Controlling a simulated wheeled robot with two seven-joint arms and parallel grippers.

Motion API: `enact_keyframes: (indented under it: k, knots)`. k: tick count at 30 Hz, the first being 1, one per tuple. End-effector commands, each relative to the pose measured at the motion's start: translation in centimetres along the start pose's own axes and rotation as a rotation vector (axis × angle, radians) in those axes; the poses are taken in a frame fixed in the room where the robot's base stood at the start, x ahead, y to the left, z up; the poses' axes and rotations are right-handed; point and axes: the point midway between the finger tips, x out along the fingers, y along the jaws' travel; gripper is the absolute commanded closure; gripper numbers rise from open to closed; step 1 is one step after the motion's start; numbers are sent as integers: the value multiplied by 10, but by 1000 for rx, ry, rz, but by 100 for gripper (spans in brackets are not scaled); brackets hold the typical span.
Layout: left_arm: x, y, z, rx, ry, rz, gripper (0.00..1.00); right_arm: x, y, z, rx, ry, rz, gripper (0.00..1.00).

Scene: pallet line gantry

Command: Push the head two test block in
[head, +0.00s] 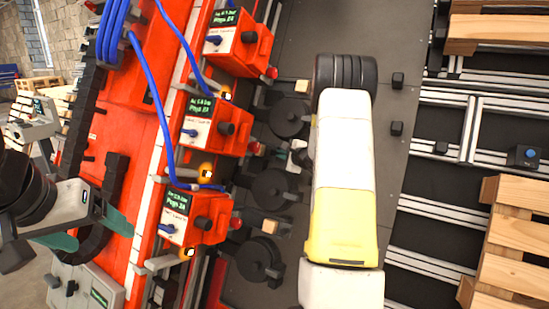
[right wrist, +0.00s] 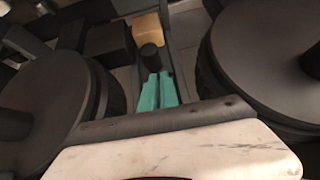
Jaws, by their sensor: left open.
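In the right wrist view a tan test block (right wrist: 146,27) sits in a dark slot between two black discs, with a black peg (right wrist: 150,56) in front of it. The teal fingertips of my right gripper (right wrist: 160,90) are close together, just short of the peg, with nothing visible between them. In the head view this gripper (head: 298,153) is at the middle gap between the discs, partly hidden by my white and yellow forearm; the block there is hidden. My left gripper (head: 88,232) is open and empty, at the left beside the red frame.
Two other tan blocks show, one at the upper head (head: 302,87) and one at the lower head (head: 270,227). Red head boxes (head: 205,127) with screens, knobs and blue hoses line the left. Black discs (head: 272,190) flank the gaps. Wooden pallets (head: 520,235) lie right.

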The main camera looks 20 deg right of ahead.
Motion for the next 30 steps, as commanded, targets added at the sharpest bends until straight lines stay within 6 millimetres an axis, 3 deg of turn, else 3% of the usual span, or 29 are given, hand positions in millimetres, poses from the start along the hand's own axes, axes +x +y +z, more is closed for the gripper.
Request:
enact_keyframes:
  k: [1, 18, 30]
  knots:
    - [0, 0, 0, 0, 0, 0, 21, 5, 5, 22, -5, -46, 7, 100]
    - [0, 0, 0, 0, 0, 0, 21, -34, 3, -9, -4, -36, 6, 100]
    - [0, 0, 0, 0, 0, 0, 21, -38, 3, -14, -4, -32, 6, 100]
